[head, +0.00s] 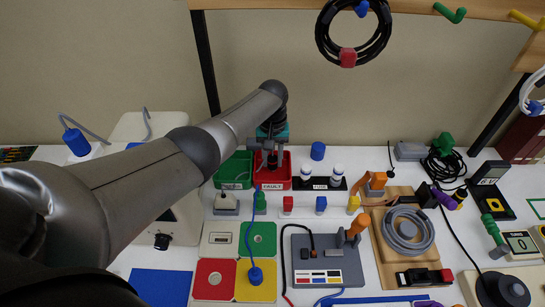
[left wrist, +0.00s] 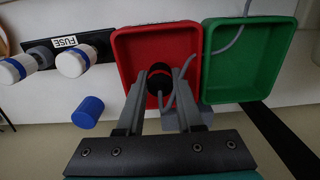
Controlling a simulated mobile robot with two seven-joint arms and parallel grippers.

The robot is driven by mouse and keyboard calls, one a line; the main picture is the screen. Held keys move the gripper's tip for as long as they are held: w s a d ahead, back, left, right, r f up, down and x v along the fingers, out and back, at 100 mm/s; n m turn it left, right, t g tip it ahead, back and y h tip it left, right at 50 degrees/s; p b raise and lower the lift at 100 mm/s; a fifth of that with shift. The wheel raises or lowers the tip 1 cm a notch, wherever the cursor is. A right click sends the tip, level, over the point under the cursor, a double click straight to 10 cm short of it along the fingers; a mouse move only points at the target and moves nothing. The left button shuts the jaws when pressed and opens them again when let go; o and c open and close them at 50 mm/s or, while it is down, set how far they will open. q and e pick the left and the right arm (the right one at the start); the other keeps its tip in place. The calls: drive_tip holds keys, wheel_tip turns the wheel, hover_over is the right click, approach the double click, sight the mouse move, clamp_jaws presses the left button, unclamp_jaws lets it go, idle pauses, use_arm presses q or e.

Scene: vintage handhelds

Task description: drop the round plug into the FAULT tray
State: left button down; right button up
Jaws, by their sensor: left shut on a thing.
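The red FAULT tray (head: 286,172) stands at the back of the table in the head view. It also shows in the left wrist view (left wrist: 128,48). My left gripper (left wrist: 160,84) is shut on a dark round plug (left wrist: 158,76), which is over or inside the red tray; its height above the floor cannot be told. A grey cable (left wrist: 221,47) runs near the plug and over the green tray. In the head view my left gripper (head: 271,158) points down at the FAULT tray, and the plug is mostly hidden there. My right gripper is not in view.
A green tray (head: 231,166) adjoins the red one on its left. A black FUSE holder (head: 322,183) with white-and-blue fuses stands to its right, with a blue cylinder (head: 317,151) behind. Coloured pads (head: 213,279) and a grey joystick console (head: 310,256) are in front.

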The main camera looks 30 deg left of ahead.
use_arm(q)
drive_tip(key=shift+f+b, duration=0.45)
drive_tip(key=shift+f, duration=0.15)
drive_tip(key=shift+c, duration=2.4)
unclamp_jaws()
drive_tip(key=shift+r+p, duration=0.4)
drive_tip(key=shift+r, duration=0.2)
wheel_tip(320, 180, up, 14)
drive_tip(key=p, duration=0.5)
